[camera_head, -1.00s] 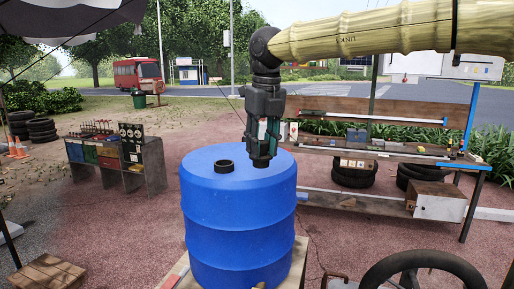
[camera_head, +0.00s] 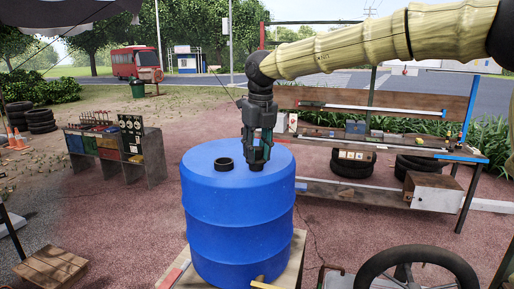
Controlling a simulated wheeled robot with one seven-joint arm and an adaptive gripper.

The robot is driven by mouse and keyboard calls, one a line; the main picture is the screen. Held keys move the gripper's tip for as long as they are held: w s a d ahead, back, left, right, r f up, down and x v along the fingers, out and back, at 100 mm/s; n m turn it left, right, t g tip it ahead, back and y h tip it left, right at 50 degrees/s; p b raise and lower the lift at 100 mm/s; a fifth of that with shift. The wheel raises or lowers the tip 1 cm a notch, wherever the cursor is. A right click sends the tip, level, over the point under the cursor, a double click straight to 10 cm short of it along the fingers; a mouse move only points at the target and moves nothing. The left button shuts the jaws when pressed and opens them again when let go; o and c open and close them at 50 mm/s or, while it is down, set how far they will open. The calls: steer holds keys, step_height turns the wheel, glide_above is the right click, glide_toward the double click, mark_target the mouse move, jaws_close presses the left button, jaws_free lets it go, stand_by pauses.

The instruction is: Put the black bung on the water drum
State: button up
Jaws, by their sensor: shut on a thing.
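The blue water drum (camera_head: 238,225) stands upright on a wooden base in the middle of the view. A raised black ring (camera_head: 224,164) sits on the left part of its top. My gripper (camera_head: 257,158) points straight down over the right part of the drum top. It is shut on a small dark thing at its fingertips, which looks like the black bung (camera_head: 256,167). Only the lower edge of the bung shows below the fingers. It is very low over the drum top, right of the ring; I cannot tell if it touches the surface.
A workbench (camera_head: 380,148) with tools stands behind on the right. A low shelf unit (camera_head: 115,145) with coloured bins is at the left. A dark wheel (camera_head: 418,262) is at the front right, and a wooden crate (camera_head: 52,267) at the front left.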

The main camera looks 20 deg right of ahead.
mark_target(260, 162)
steer(key=o, duration=1)
steer(key=shift+f, duration=0.1)
step_height(260, 162, up, 12)
steer(key=s+b, duration=0.1)
steer(key=b, duration=0.1)
steer(key=shift+s+d, duration=0.15)
steer(key=shift+s, duration=0.1)
